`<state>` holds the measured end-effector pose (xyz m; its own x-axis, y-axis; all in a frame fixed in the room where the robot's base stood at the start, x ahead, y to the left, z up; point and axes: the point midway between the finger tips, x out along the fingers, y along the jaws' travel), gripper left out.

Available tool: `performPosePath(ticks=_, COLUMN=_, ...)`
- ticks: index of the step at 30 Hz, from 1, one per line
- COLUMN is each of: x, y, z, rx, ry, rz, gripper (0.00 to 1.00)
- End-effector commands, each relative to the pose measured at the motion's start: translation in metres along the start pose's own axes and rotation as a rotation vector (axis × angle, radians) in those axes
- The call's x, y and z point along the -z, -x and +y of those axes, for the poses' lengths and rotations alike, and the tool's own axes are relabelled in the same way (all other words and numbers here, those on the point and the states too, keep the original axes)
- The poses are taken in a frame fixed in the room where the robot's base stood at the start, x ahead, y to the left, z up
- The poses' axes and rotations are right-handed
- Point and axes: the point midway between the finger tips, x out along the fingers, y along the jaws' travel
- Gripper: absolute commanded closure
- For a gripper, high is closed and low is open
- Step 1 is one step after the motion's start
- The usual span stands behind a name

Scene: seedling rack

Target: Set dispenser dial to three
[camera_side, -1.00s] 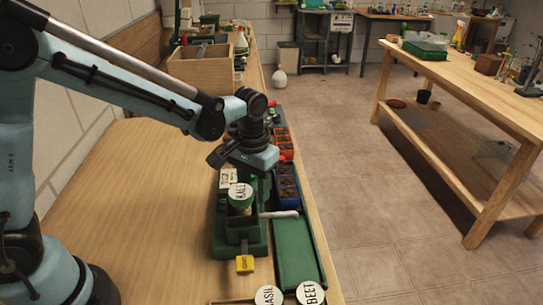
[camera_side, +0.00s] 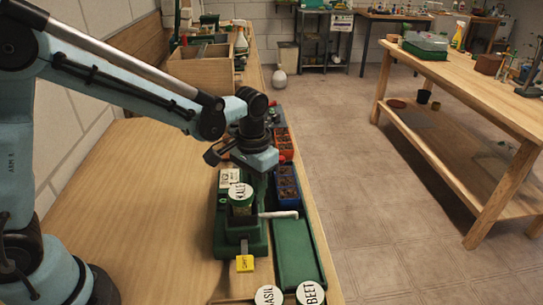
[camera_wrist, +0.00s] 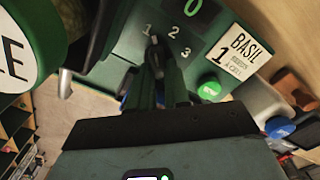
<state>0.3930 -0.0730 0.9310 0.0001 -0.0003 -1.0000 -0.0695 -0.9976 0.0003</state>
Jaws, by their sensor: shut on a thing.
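The green seed dispenser (camera_side: 221,239) stands on the bench in the side view, with a jar lidded "KALE" (camera_side: 241,191) on top. In the wrist view its green panel (camera_wrist: 122,38) carries the numerals 1, 2 and 3 in an arc and a larger green 0 on a display. The dark dial knob (camera_wrist: 154,46) is below the numerals; its tip appears to lie between 1 and 2. My gripper (camera_wrist: 156,76) is shut on the knob, and its fingers cover much of it. In the side view the fingers are hidden behind the dispenser.
A card reading "BASIL 1" (camera_wrist: 237,51) and a green button (camera_wrist: 209,87) sit beside the dial. Blue (camera_side: 286,188) and orange (camera_side: 282,140) seedling trays line the bench's right edge. A green tray (camera_side: 296,255) and the BASIL (camera_side: 268,296) and BEET (camera_side: 310,293) lids are nearer. The bench's left is clear.

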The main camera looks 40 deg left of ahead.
Motion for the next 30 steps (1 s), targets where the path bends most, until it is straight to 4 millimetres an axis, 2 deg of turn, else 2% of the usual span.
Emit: performPosePath(ticks=30, x=-0.0041, y=0.0004, z=0.0080, rx=0.000, ry=-0.950, rz=0.000, gripper=1.00)
